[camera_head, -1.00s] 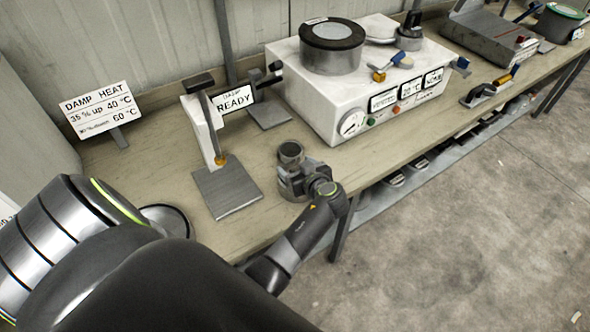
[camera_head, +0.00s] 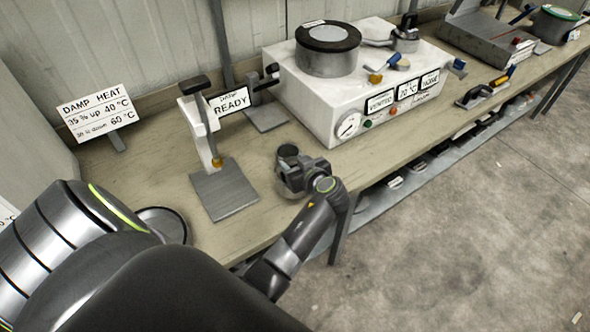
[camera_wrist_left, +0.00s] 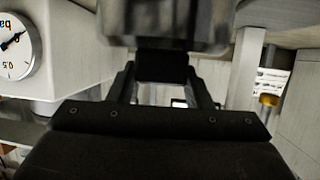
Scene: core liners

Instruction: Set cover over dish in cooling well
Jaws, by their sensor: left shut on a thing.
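My left gripper (camera_head: 297,172) is at the bench's front edge in the head view, between the grey plate and the white machine. It is shut on a grey metal cylindrical piece (camera_head: 288,153), dark at its top; I cannot tell whether this is the cover. The wrist view shows a blurred shiny metal piece (camera_wrist_left: 165,22) just beyond the jaws (camera_wrist_left: 163,68). A lidded metal drum (camera_head: 327,58) with a dark rim stands on the white machine (camera_head: 318,108). I cannot make out the dish or identify the cooling well. My right gripper is not in view.
A DAMP HEAT sign (camera_head: 97,112) stands at the far left. Some bare bench lies before the machine.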

